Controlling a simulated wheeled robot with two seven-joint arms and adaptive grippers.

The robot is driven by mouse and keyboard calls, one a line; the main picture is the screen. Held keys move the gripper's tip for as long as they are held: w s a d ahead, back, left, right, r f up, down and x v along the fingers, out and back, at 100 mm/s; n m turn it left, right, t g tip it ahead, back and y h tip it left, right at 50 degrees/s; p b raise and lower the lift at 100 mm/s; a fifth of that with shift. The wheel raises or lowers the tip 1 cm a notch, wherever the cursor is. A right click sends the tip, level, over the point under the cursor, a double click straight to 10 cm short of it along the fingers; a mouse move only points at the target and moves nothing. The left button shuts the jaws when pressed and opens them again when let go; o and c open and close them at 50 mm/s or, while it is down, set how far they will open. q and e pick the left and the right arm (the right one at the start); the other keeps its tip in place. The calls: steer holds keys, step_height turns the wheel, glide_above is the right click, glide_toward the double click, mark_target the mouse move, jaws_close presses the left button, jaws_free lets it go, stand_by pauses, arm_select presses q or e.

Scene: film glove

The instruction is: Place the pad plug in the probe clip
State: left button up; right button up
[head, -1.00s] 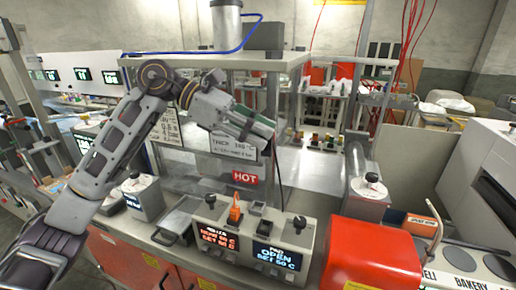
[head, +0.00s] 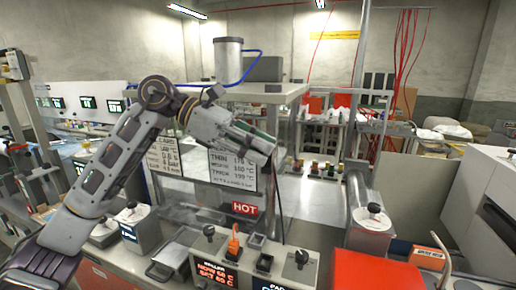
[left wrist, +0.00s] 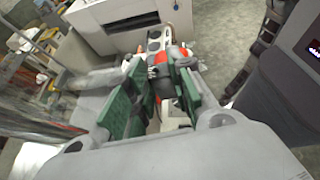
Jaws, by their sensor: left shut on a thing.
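My left gripper (head: 266,144) hangs in front of the glass-sided cabinet, above the HOT sign. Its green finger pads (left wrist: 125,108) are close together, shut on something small. The held thing, likely the pad plug, is mostly hidden by the fingers. An orange-red bit (left wrist: 162,57) shows by the fingertips in the left wrist view. I cannot tell if it belongs to the held thing. An orange plug (head: 233,244) stands upright on the controller box (head: 185,243), below the gripper and apart from it. I cannot make out the probe clip. My right gripper is not in view.
The cabinet (head: 180,185) stands behind the gripper, with the HOT sign (head: 244,208) low on its front. A dark socket (head: 264,263) and knobs stand on the controller. A red box (head: 375,272) and a lidded metal canister (head: 372,235) are at right.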

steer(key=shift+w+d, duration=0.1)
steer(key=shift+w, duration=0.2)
